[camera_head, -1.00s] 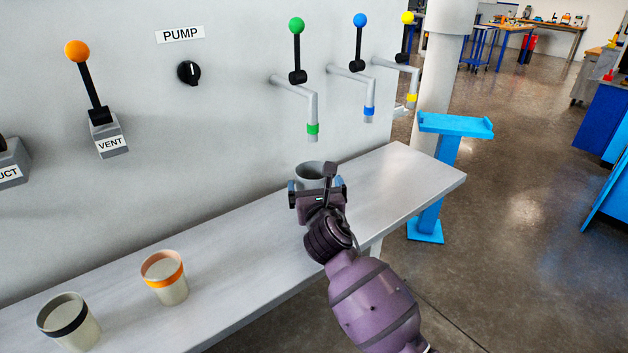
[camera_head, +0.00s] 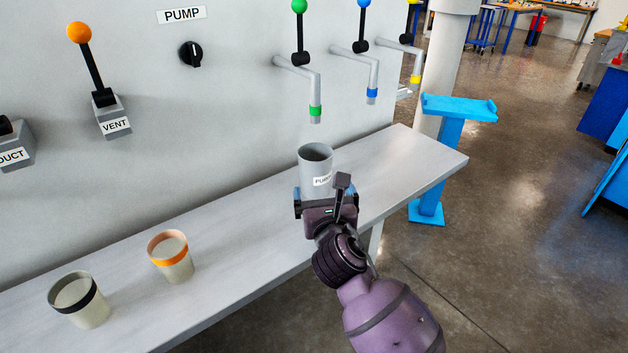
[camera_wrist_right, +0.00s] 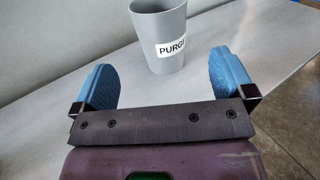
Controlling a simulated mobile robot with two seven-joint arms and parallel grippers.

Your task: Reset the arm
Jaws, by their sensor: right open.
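My right gripper (camera_head: 326,194) is above the bench, in front of a grey cup labelled PURGE (camera_head: 316,163). In the right wrist view, its blue fingers (camera_wrist_right: 166,82) are spread wide and empty. The grey cup (camera_wrist_right: 160,32) stands upright on the bench beyond the fingertips, near the middle between them. No contact shows. In the head view the wrist hides the cup's lower part. My left gripper is not in view.
The grey bench (camera_head: 415,170) also holds an orange-banded cup (camera_head: 175,262) and a black-banded cup (camera_head: 82,305). Taps with green (camera_head: 314,105), blue (camera_head: 372,90) and yellow bands stick out above. A blue stand (camera_head: 450,150) is beyond the bench's right end.

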